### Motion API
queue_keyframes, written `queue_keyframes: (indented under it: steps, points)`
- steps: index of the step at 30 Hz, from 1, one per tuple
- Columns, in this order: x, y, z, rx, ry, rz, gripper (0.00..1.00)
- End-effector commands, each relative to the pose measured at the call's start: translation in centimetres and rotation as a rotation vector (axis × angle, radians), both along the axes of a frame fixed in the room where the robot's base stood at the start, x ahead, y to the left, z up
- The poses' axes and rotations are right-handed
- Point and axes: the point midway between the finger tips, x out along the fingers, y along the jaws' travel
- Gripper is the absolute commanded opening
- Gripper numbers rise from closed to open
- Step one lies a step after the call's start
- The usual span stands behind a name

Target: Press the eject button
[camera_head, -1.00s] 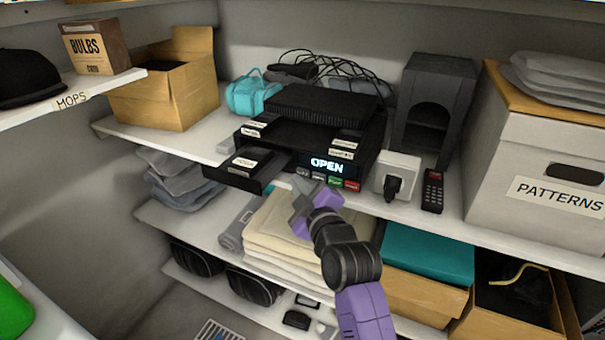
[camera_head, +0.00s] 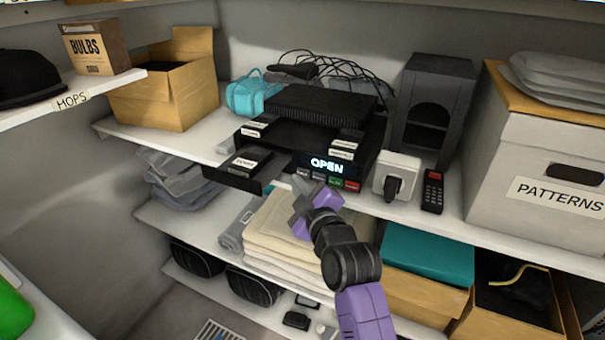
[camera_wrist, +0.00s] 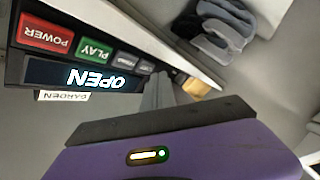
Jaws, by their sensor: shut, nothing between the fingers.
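The black player (camera_head: 375,135) stands on the middle shelf, its display (camera_head: 327,166) lit with "OPEN". Its drawer (camera_head: 246,170) sticks out at the left with a labelled item on it. Below the display is a row of buttons: red POWER (camera_wrist: 48,34), green PLAY (camera_wrist: 95,49) and two grey ones (camera_wrist: 135,63), upside down in the wrist view. The grey labels are too small to read surely, so I cannot tell which is eject. My gripper (camera_head: 302,188) is shut and empty, just in front of and below the grey buttons; contact cannot be told.
A white socket box with a plug (camera_head: 398,175) and a remote (camera_head: 433,190) stand right of the player. Folded cream cloths (camera_head: 275,230) lie on the shelf below my gripper. A PATTERNS box (camera_head: 540,175) fills the right. The shelf's front edge runs close behind my gripper.

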Motion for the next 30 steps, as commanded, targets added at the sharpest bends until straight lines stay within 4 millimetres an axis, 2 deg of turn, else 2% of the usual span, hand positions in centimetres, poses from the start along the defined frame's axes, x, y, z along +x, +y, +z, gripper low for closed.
queue_keyframes:
  steps: [30]
  points:
    - [0.81,-0.30,0.05,0.000,0.000,0.000,0.00]
